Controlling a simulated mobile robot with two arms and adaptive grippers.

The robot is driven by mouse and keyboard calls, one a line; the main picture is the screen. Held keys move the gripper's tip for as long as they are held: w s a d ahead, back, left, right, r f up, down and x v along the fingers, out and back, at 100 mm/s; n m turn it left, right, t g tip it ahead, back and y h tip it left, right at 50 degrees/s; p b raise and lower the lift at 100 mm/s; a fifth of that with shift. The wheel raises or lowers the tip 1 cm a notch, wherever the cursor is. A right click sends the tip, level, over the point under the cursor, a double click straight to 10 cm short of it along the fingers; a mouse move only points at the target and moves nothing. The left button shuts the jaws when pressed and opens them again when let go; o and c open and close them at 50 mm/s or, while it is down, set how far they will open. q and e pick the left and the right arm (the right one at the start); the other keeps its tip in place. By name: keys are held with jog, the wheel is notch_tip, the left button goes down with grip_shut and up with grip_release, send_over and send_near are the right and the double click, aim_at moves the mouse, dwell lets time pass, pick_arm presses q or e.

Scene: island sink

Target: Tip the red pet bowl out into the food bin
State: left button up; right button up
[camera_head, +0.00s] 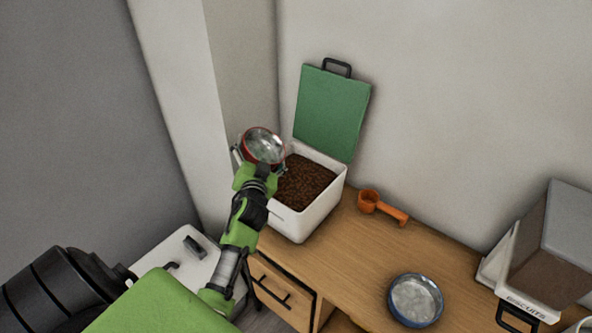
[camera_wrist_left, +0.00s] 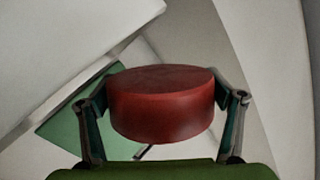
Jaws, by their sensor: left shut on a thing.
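The red pet bowl (camera_head: 263,147) is held in my left gripper (camera_head: 260,163), over the left rim of the food bin. Its shiny metal inside faces the head camera, and I see no brown food in it. In the left wrist view the bowl's red outside (camera_wrist_left: 160,112) sits between the two fingers, which press on opposite sides. The white food bin (camera_head: 318,214) stands on the wooden counter, filled with brown kibble (camera_head: 305,184). Its green lid (camera_head: 331,110) stands open at the back. My right gripper is out of view.
An orange scoop (camera_head: 382,207) lies right of the bin. A blue bowl (camera_head: 415,300) with a metal inside sits near the front. A container marked biscuits (camera_head: 545,250) stands at the right. Walls close off the back and left.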

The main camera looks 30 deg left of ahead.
aim_at(250, 149)
pick_arm(q)
jog(key=a+n+p, duration=0.2)
jog(key=s+a+n+p, duration=0.1)
jog(key=shift+s+f+h, duration=0.1)
jog(key=shift+f+h, duration=0.15)
jog(key=shift+h, duration=0.15)
jog(key=shift+s+a+p, duration=0.1)
jog(key=shift+a+p, duration=0.15)
jog(key=shift+p, duration=0.3)
jog(key=shift+s+a+f+n+h+p, duration=0.3)
jog(key=shift+a+f+n+h+p, duration=0.15)
jog(key=shift+a+f+n, duration=0.5)
jog(key=shift+d, duration=0.25)
